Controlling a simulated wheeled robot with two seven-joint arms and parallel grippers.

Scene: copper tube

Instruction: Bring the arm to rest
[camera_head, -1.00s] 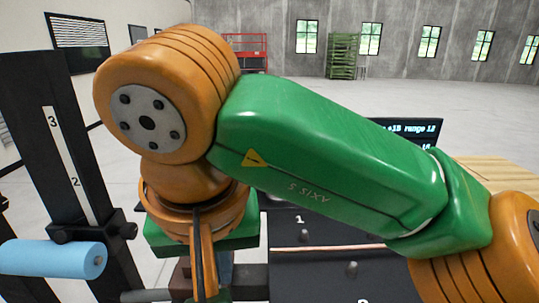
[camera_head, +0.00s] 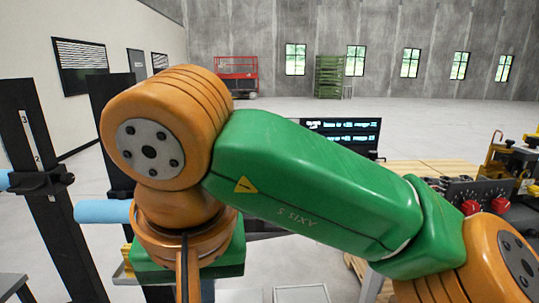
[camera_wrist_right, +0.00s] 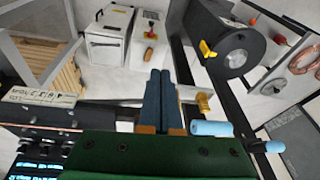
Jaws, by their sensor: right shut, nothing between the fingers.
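My right arm (camera_head: 310,185), green and orange, crosses the head view from the lower right and bends down at a big orange joint. Its gripper is hidden there behind the wrist. In the right wrist view my right gripper (camera_wrist_right: 160,78) shows as two blue-grey fingers side by side. They are shut, with nothing between them. A thin copper-coloured strip (camera_wrist_right: 40,128) runs along a dark panel at the left of that view; I cannot tell whether it is a tube. My left gripper is not in view.
A black stand (camera_head: 45,190) with a light blue roller (camera_head: 103,211) is at the left. A monitor (camera_head: 345,136) and a wooden bench (camera_head: 425,170) lie beyond my arm. A dark drum (camera_wrist_right: 222,40) and a white cabinet (camera_wrist_right: 107,38) show in the wrist view.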

